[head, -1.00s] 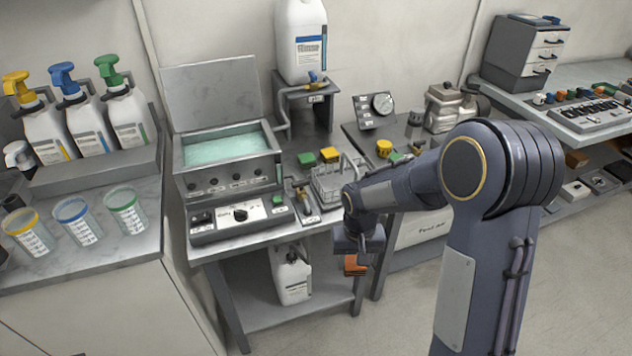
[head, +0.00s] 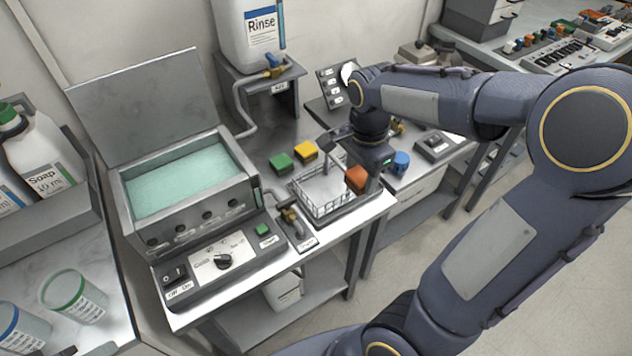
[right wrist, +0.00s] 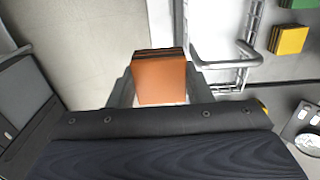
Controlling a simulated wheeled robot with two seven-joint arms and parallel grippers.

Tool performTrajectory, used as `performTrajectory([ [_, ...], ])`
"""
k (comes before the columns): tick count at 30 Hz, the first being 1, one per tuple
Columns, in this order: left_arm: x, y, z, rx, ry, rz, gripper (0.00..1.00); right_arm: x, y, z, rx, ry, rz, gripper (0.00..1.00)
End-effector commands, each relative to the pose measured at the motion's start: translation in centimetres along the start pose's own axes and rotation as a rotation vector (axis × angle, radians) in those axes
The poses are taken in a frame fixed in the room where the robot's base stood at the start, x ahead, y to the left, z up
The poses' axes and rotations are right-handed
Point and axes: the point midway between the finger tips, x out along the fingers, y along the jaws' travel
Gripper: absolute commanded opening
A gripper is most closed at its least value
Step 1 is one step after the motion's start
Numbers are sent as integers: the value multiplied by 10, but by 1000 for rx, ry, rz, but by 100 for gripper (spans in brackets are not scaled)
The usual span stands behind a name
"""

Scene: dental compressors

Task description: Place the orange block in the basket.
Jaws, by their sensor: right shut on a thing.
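My right gripper (head: 361,172) is shut on the orange block (head: 355,179), which hangs in the air over the right edge of the wire basket (head: 318,208) in the head view. In the right wrist view the orange block (right wrist: 160,80) sits between both fingers, and the basket's wire rim (right wrist: 230,64) is just right of it, apart from the block. The basket stands on the bench in a tray; the inside that shows looks empty, but the gripper hides its far right corner. My left gripper is not in view.
A green block (head: 282,162) and a yellow block (head: 305,151) lie behind the basket. A brass valve (head: 290,215) stands at its left, beside the ultrasonic bath (head: 185,180). A blue cylinder (head: 401,163) is right of the gripper. The rinse jug stand (head: 258,88) is at the back.

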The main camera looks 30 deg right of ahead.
Motion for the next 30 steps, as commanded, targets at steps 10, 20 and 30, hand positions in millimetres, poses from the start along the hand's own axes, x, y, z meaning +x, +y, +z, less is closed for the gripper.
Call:
performTrajectory([
  [10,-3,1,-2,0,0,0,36,52,-73,25,-3,1,5,18],
  [20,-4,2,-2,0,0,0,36,82,-98,33,-3,0,0,18],
  [30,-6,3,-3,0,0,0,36,115,-101,34,-4,0,-2,18],
])
